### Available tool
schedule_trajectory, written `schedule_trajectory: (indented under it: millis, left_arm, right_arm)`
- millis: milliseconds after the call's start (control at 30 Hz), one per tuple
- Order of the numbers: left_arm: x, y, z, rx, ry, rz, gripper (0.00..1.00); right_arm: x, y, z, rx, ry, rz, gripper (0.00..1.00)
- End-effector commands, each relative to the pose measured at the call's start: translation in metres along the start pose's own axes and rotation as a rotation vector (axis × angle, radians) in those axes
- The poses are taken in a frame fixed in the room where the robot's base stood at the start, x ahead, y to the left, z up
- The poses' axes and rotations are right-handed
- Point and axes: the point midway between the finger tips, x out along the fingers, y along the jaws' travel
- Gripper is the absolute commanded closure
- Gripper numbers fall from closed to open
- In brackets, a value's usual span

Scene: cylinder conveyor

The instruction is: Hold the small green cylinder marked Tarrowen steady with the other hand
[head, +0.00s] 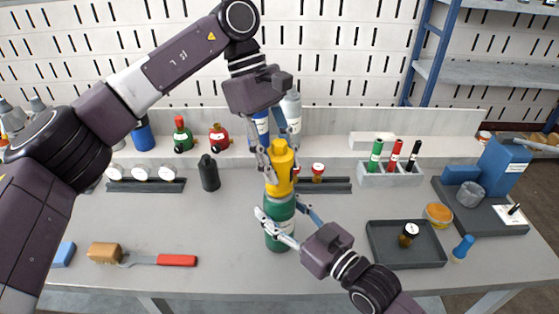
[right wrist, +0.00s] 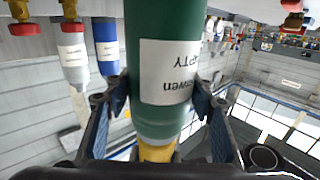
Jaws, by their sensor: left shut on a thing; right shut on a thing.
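The green cylinder (head: 278,244) with a white label stands upright near the middle of the bench. It also fills the middle of the right wrist view (right wrist: 160,30), where its label is upside down and partly readable, ending in "wen" and "PTY". A yellow cap (head: 280,158) covers its top. My left gripper (head: 280,176) comes down from above and is shut on the yellow cap. My right gripper (head: 280,217) reaches in from the lower right and is shut around the cylinder's body, below the left one. The fingers hide part of the cylinder.
Small cylinders stand behind, and a black bottle (head: 209,173) is left of the grippers. Bare bench lies between.

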Motion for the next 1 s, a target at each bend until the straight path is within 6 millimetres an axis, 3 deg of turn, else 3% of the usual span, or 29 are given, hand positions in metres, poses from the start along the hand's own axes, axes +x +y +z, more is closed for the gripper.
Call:
schedule_trajectory:
  millis: [500,1000]
  left_arm:
    - [0.0007,0.0007,0.0020,0.432,0.001,-0.185,1.00]
    - [0.0009,0.0005,0.0018,0.515,0.002,-0.219,1.00]
  right_arm:
    - [0.0003,-0.0001,-0.0002,0.001,0.000,0.000,0.79]
    - [0.0002,-0.0001,-0.0002,0.002,0.000,0.000,0.79]
